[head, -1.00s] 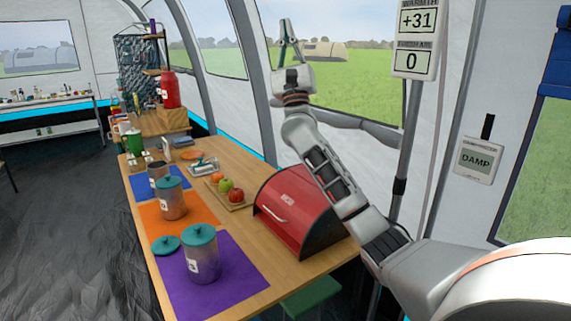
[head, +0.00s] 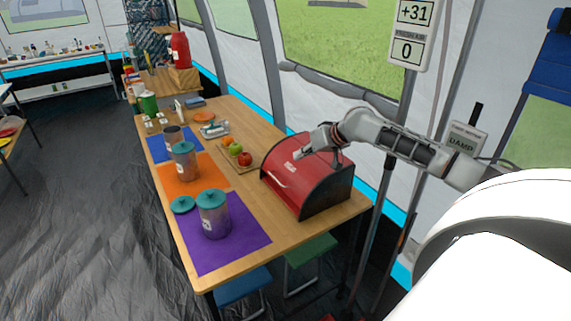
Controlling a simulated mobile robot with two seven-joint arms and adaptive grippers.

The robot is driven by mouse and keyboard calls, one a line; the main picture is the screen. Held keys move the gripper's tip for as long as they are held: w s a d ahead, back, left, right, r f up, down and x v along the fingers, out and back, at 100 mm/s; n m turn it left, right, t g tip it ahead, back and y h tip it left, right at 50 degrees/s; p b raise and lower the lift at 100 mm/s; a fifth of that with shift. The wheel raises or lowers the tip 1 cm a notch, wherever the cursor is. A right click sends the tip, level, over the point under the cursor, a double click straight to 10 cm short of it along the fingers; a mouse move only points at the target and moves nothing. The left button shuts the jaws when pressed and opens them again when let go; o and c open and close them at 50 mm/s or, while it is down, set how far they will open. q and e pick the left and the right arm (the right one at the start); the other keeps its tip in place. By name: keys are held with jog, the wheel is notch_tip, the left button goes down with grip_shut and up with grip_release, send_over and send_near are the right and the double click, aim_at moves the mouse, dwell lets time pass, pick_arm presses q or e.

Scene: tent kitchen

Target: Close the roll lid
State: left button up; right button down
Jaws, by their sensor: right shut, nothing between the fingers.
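The red bread box with a roll lid (head: 290,186) stands at the right end of the wooden table. Its curved red lid covers the front, and I see no open gap. A light handle bar (head: 278,176) runs across the lid's front. My right gripper (head: 298,154) is shut and empty, its fingertips at the upper part of the lid. I cannot tell whether they touch it. The arm hides part of the box's top and back. My left gripper is not in view.
A wooden board with apples (head: 237,167) lies left of the box. A pole (head: 376,210) and the tent wall are close behind the table. The table between the box and the purple mat (head: 256,238) is clear.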

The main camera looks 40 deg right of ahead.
aim_at(297, 169)
jog(key=b+x, duration=0.1)
jog(key=x, duration=0.9)
jog(key=f, duration=0.1)
jog(key=a+f, duration=0.1)
jog(key=f, duration=0.1)
jog(key=shift+a+f, duration=0.1)
jog(key=shift+f, duration=0.25)
